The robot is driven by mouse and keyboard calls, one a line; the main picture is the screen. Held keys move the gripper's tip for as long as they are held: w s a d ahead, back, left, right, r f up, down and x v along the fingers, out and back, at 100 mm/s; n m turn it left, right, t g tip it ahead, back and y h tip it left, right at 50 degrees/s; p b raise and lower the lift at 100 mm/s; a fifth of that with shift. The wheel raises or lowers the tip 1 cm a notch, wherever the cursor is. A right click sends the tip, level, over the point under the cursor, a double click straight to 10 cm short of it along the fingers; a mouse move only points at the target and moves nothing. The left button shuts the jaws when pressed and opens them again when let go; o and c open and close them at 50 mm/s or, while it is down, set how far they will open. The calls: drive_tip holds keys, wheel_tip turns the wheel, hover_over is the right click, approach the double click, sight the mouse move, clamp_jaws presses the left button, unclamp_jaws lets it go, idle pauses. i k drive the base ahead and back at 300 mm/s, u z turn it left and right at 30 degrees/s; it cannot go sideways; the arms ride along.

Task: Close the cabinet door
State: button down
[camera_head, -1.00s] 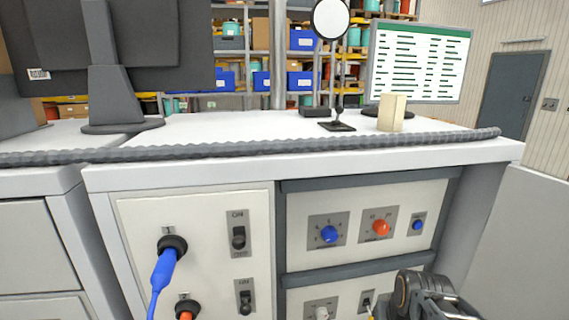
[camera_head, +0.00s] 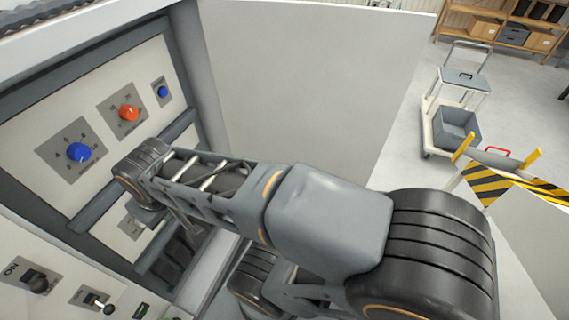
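The cabinet door (camera_head: 310,75) looks like the large plain pale panel right of the control panels. It stands open, swung out from the cabinet's right edge. My arm reaches from the lower right across the view towards the control panels, in front of the door's lower part. My gripper is mostly hidden under the wrist at the arm's far end, close to the lower panel. I cannot make out its fingertips or whether it touches anything.
The cabinet front carries a blue knob (camera_head: 79,152), a red knob (camera_head: 129,113) and toggle switches (camera_head: 34,281). At the right are a trolley with a grey bin (camera_head: 456,128) and a yellow-black striped barrier (camera_head: 488,185). Floor between door and trolley is clear.

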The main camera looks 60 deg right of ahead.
sight(324, 87)
drive_tip(key=u, duration=1.7)
drive_tip(key=k, duration=2)
drive_tip(key=u, duration=1.75)
drive_tip(key=k, duration=1.4)
drive_tip(key=z, duration=2.25)
